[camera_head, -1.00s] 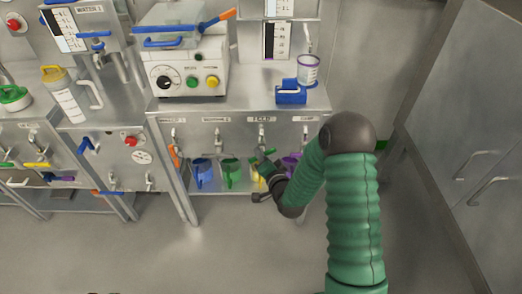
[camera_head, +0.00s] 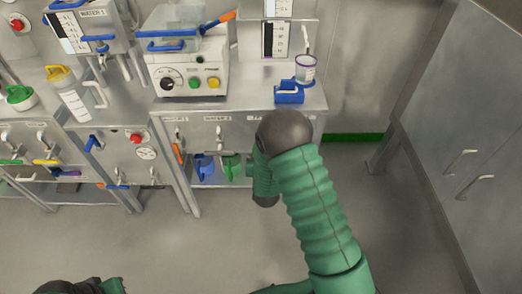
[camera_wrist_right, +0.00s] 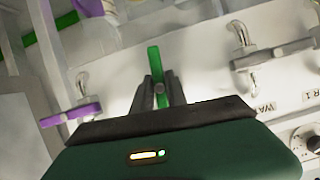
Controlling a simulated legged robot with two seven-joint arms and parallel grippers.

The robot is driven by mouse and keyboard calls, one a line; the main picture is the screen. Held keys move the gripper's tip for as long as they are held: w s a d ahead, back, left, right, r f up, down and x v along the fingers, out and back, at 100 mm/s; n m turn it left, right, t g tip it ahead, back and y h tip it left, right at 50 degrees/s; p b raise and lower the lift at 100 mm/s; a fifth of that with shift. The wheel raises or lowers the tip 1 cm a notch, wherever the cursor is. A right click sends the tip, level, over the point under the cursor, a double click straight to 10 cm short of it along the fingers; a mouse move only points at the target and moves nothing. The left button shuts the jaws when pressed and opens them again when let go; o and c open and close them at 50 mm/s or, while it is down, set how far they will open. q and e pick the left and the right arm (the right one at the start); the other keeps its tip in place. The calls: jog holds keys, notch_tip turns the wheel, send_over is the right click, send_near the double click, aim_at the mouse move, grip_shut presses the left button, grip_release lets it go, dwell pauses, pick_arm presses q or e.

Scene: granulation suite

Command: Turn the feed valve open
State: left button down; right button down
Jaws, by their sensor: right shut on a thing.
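In the right wrist view my right gripper (camera_wrist_right: 160,92) is shut on a green valve handle (camera_wrist_right: 154,58), which stands upright between the fingers with a round grey hub. Whether this is the feed valve I cannot read, as no label shows beside it. In the head view my right arm hides this gripper and the front of the bench where the feed label partly shows. My left gripper is out of view; only a dark and green part of mine shows at the bottom left.
In the wrist view a purple handle (camera_wrist_right: 70,115) is to the left and a grey tap (camera_wrist_right: 245,50) to the right. In the head view a blue jug (camera_head: 203,167) and a green jug (camera_head: 231,168) stand under the bench. A blue holder (camera_head: 289,93) sits on top.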

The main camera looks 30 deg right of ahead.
jog(key=shift+d+r+n+h, duration=0.1)
jog(key=shift+n+h, duration=0.3)
dwell(0.3)
jog(key=c, duration=1.3)
grip_release()
jog(key=p+v, duration=0.6)
jog(key=v, duration=1)
jog(key=shift+s+a+r, duration=0.15)
jog(key=shift+a+r, duration=0.1)
jog(key=shift+a, duration=0.05)
